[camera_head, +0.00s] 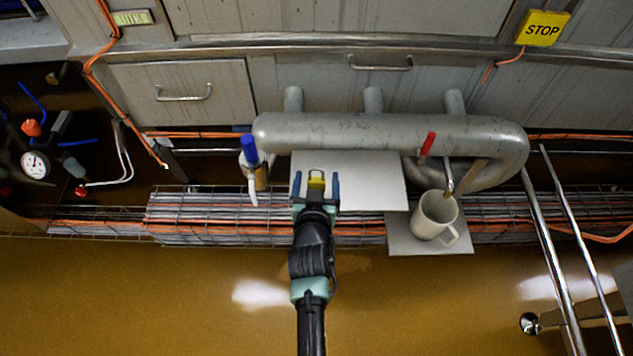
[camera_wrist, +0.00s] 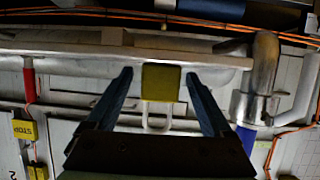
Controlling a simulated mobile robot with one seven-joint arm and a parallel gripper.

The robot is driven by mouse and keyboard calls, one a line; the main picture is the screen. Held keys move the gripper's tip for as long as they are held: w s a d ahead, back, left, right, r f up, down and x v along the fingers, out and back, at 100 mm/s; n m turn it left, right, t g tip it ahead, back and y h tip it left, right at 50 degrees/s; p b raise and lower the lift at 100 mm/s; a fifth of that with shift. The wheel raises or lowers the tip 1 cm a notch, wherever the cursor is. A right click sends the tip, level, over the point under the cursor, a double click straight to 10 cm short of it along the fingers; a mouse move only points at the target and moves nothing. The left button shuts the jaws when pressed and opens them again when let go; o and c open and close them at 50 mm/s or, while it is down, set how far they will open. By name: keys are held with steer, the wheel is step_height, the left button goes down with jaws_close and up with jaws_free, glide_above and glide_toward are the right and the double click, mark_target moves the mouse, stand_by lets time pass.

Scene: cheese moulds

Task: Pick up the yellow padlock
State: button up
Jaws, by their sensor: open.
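The yellow padlock (camera_head: 316,182) is small in the head view, by the left part of a pale square plate (camera_head: 375,183). In the wrist view the padlock (camera_wrist: 161,82) shows a square yellow body with a pale shackle below it in the picture. My gripper (camera_head: 316,174) is open, with one blue finger on each side of the padlock. In the wrist view my gripper (camera_wrist: 158,72) has a visible gap between each finger and the padlock. I cannot tell whether the fingertips reach fully around its depth.
A thick grey pipe (camera_head: 350,131) runs just behind the plate. A blue-handled valve (camera_head: 250,150) is at the left, and a red-handled one (camera_head: 427,145) at the right. A pale mug (camera_head: 433,214) stands on a lower plate (camera_head: 400,236). Metal rails (camera_head: 550,248) slope at the right.

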mark_target(317, 177)
steer(key=shift+c, duration=0.3)
jaws_close()
step_height(317, 177, up, 10)
steer(key=p, duration=0.4)
steer(key=s+d+f+v, duration=0.1)
steer(key=f+v, duration=0.2)
steer(key=v, duration=1.3)
step_height(317, 177, up, 15)
steer(key=s+p, duration=0.2)
steer(key=p, duration=2.1)
steer(key=shift+r+n+y+p, duration=0.2)
steer(key=shift+n+y+p, duration=0.1)
steer(key=shift+y+p, duration=0.1)
steer(key=shift+w+a, duration=0.1)
